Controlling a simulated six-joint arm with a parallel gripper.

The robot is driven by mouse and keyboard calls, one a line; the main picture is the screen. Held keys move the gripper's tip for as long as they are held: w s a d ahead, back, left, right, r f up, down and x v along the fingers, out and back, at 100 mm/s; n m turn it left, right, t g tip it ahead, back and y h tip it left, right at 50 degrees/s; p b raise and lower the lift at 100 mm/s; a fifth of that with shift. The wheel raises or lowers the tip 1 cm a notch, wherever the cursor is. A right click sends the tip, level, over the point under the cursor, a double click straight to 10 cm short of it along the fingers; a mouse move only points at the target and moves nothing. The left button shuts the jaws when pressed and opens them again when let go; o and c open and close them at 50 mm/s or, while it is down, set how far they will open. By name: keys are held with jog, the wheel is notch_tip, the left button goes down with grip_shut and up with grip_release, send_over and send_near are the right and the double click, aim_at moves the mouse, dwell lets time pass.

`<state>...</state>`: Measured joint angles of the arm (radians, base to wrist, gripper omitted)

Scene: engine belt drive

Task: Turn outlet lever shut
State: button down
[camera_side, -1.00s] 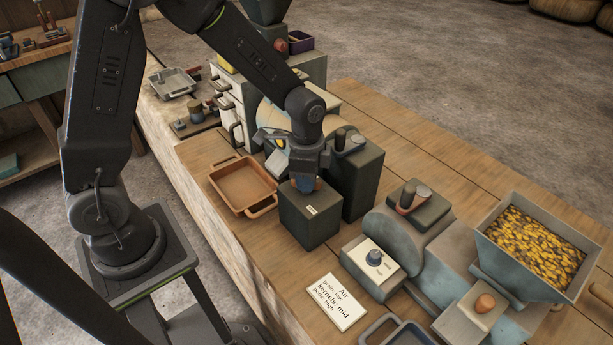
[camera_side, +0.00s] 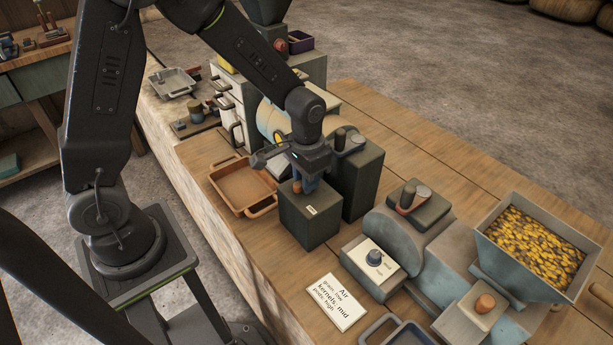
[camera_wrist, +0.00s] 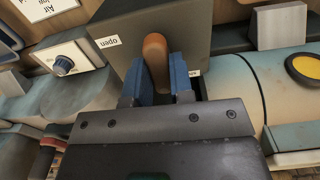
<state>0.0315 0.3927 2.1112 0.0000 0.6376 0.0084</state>
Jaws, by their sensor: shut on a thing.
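The outlet lever has an orange-brown handle (camera_wrist: 156,62) on top of a dark grey box (camera_side: 308,221). In the wrist view the handle stands between the two blue fingers of my gripper (camera_wrist: 158,80), which is shut on it. In the side view my gripper (camera_side: 305,182) points down at the top of the box, and only a little of the handle shows below the fingers. A label reading "open" (camera_wrist: 108,42) is on the box top near one edge. A second label beside the right finger is mostly hidden.
A taller dark box (camera_side: 358,185) with a knob stands right behind. An orange tray (camera_side: 262,209) lies to the left. A blue dial (camera_side: 374,258) on a light panel, an "Air" card (camera_side: 336,302) and a hopper of yellow kernels (camera_side: 532,250) are to the right.

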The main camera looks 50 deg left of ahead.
jog(key=shift+n, duration=0.3)
dwell(0.4)
jog(key=c, duration=1)
grip_release()
notch_tip(320, 180, up, 14)
jog(key=s+r+t, duration=0.2)
jog(key=s+r, duration=0.1)
jog(key=s, duration=0.5)
jog(key=s+a+r+t, duration=0.1)
jog(key=s+r+t, duration=0.2)
jog(key=s, duration=0.4)
jog(key=shift+s+t, duration=0.3)
jog(key=shift+s, duration=0.05)
